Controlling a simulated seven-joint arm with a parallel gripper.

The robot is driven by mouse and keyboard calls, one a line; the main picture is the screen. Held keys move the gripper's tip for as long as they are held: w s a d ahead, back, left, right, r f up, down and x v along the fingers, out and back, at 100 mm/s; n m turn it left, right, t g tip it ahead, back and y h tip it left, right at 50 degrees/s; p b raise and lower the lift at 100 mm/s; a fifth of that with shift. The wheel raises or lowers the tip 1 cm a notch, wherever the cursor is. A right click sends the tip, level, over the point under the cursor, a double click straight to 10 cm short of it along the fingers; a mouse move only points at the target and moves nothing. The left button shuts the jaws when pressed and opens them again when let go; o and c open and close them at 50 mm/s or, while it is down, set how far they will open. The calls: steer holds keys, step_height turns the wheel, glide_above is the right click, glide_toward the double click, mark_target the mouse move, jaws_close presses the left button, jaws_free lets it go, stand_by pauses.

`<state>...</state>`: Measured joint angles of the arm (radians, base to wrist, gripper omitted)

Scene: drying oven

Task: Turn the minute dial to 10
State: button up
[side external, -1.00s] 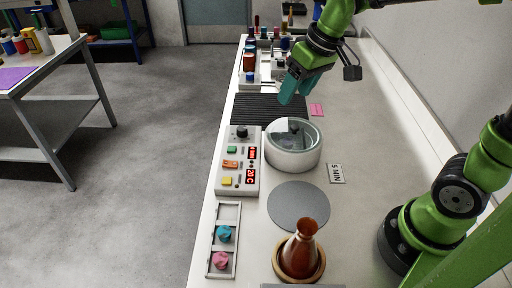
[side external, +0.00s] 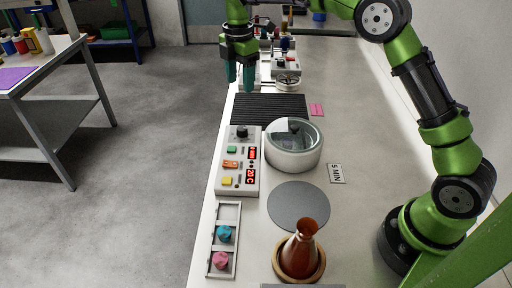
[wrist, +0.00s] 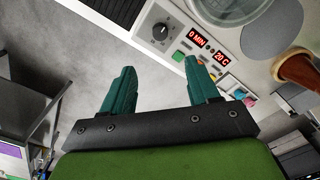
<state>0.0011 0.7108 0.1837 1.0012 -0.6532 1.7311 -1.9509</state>
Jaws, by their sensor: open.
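The white control panel (side external: 222,188) stands on the bench with a black dial (side external: 242,132) at its far end. In the wrist view the dial (wrist: 160,31) sits beside a red display (wrist: 196,37) reading 0 MIN, with a second display (wrist: 222,58) reading 20 C. Green, orange and yellow buttons run along the panel. My gripper (side external: 239,88) is open and empty, fingers pointing down, above the bench beyond the panel. In the wrist view my gripper's teal fingers (wrist: 160,88) are apart, with the dial beyond them and nothing between them.
A round glass-lidded vessel (side external: 293,161) stands right of the panel. A black ribbed mat (side external: 270,108) lies beyond it. A grey disc (side external: 299,205), a brown flask (side external: 302,245) and a tray with teal and pink pieces (side external: 211,268) are nearer. A 5 MIN card (side external: 337,173) lies right.

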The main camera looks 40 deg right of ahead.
mark_target(242, 128)
step_height(242, 128, down, 16)
steer(key=shift+r, duration=0.1)
stand_by(0.4)
steer(key=c, duration=1)
steer(key=shift+c, duration=0.2)
